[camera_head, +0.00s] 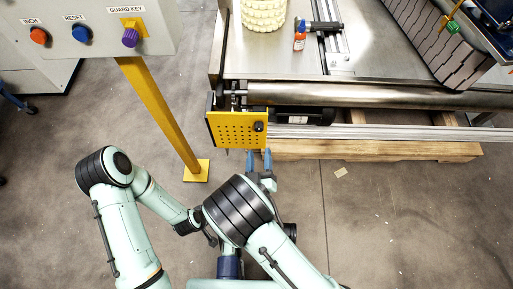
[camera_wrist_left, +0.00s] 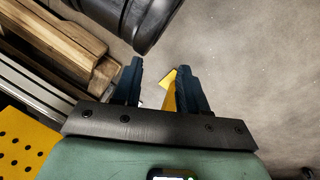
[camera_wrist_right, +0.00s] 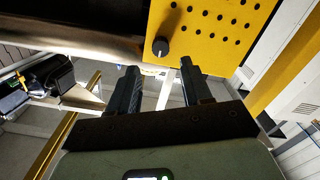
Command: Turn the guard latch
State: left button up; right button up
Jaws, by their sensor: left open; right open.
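The guard is a yellow perforated plate (camera_head: 228,129) on the corner of the conveyor frame. Its latch is a black knob (camera_head: 259,126) at the plate's right edge. The latch also shows in the right wrist view (camera_wrist_right: 160,46), just beyond the fingertips. My right gripper (camera_head: 259,161) is open and empty, just in front of the plate and apart from the latch. Its two fingers (camera_wrist_right: 158,74) show spread in the right wrist view. My left gripper (camera_wrist_left: 160,75) is open and empty in its own wrist view, over the floor. In the head view it is hidden behind my right arm.
A yellow post (camera_head: 160,115) on a floor plate carries a grey control box (camera_head: 95,20) with knobs at the left. A steel roller (camera_head: 380,95) runs right from the guard. A wooden pallet (camera_head: 370,149) lies under the frame.

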aim_at(259, 130)
jog(key=w, duration=0.5)
jog(key=shift+w+r+b, duration=0.2)
jog(key=shift+w+b, duration=0.1)
jog(key=shift+b, duration=0.1)
jog(key=w+b, duration=0.1)
jog(key=w, duration=0.2)
jog(key=shift+w+a, duration=0.1)
jog(key=shift+w, duration=0.05)
jog(key=shift+c, duration=0.7)
pick_arm(q)
jog(key=f, duration=0.1)
jog(key=s+f, duration=0.1)
jog(key=a, duration=0.1)
jog(key=shift+s+f+g, duration=0.25)
jog(key=shift+f+g, duration=0.05)
jog(key=shift+f, duration=0.1)
pick_arm(e)
jog(key=c, duration=0.5)
